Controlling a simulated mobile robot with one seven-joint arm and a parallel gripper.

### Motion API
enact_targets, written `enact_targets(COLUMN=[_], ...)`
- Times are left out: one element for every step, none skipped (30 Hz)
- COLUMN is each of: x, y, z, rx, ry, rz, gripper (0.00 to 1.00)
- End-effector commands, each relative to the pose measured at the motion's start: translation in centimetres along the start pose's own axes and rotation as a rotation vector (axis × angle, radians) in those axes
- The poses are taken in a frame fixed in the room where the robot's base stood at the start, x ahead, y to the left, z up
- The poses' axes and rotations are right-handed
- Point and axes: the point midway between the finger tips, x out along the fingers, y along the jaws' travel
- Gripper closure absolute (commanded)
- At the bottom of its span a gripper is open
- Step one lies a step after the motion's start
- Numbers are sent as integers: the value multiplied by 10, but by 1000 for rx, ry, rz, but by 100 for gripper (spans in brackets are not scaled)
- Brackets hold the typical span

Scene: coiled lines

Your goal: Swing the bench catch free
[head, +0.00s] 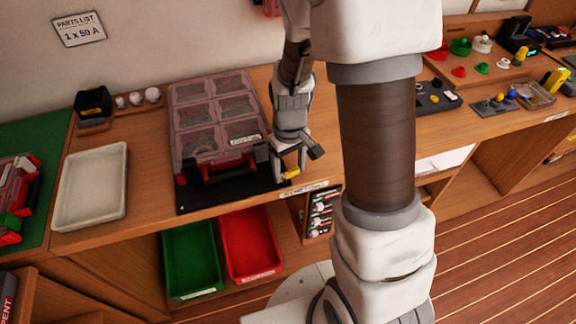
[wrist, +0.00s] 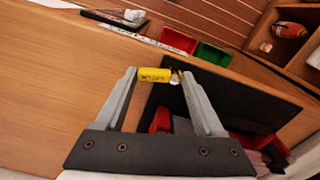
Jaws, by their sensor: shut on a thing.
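A small yellow piece with dark lettering (wrist: 155,74), which looks like the bench catch's handle, sits between my fingertips at the edge of a black board. It also shows as a yellow spot in the head view (head: 291,174). My gripper (wrist: 158,76) is shut on it, one finger at each end. A small metal part (wrist: 175,78) shows at its right end. In the head view my gripper (head: 289,166) points down near the bench's front edge. The clear-lidded case (head: 213,115) with red latches stands on the black board (head: 190,202) left of my gripper. How the catch is fixed is hidden.
A white tray (head: 90,190) and a black box (head: 93,104) stand to the left. Green (head: 190,262) and red (head: 249,245) bins sit below the bench front. Knobs and small devices (head: 495,104) lie at the right. Bare wood lies left of the board.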

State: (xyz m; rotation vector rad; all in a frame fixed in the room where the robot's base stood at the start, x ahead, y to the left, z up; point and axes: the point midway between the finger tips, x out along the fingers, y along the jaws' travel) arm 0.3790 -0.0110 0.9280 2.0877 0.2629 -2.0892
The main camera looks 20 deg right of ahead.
Motion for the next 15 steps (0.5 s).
enact_targets(x=[-1,-1,-1,-1,-1,-1,-1,-1,-1,-1,-1,-1,-1,-1,-1], y=[0,0,0,0,0,0,0,0,0,0,0,0,0,0,0], z=[0,1,1,1,2,2,2,2,3,3,3,3,4,4,4], rx=[35,55,82,102,118,141,156,171,188,201,211,223,232,239,247], ry=[1,1,2,2,2,2,2,2,2,2,3,3,3,3,3], rz=[1,1,1,1,1,1,1,1,1,1,1,1,1,1,1], gripper=[85,85,85,85,85,85,85,85,85,85,85,85,85,85,85])
